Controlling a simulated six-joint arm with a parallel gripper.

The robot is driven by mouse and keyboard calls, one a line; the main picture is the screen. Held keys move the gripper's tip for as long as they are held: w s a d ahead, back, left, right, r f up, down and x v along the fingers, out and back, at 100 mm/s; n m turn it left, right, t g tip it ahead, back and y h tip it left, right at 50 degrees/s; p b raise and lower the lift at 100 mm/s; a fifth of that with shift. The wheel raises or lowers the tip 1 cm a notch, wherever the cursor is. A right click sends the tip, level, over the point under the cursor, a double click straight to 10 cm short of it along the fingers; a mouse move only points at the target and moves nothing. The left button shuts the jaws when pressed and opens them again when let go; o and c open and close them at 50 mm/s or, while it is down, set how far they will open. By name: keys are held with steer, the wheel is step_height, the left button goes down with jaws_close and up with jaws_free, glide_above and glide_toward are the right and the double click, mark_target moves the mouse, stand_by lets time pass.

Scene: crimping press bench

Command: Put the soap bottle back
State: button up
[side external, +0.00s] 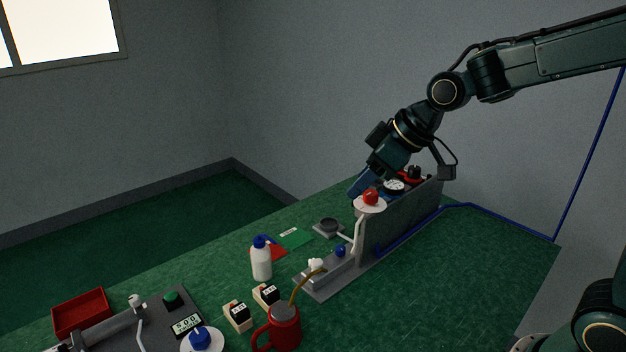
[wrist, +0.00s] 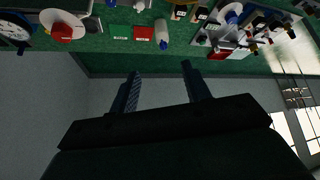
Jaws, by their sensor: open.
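The soap bottle, a white bottle (side external: 261,263) with a blue cap, stands upright on the green bench, left of the press. It also shows near the top middle of the wrist view (wrist: 161,36), beside a red card (wrist: 143,33). In the side view, the red card (side external: 276,252) and a green card (side external: 295,238) lie just behind the bottle. My gripper (side external: 360,186) is high at the back of the bench by the press panel, well away from the bottle. In the wrist view, the two fingers of my gripper (wrist: 160,72) are apart with nothing between them.
A grey upright panel (side external: 405,215) with a gauge and red knob stands near my gripper. A red mug (side external: 284,326) with a stirrer and two small labelled blocks (side external: 238,315) stand in front of the bottle. A red tray (side external: 81,313) is at left. The right bench is mostly clear.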

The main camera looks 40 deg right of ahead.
steer(key=s+d+r+m+h, duration=0.1)
steer(key=s+d+m, duration=0.1)
steer(key=s, duration=0.9)
steer(key=s+d+m+h, duration=0.1)
steer(key=s+d+m, duration=0.1)
steer(key=s, duration=0.9)
steer(key=shift+d+r+m+g, duration=0.3)
steer(key=shift+r+m+g, duration=0.1)
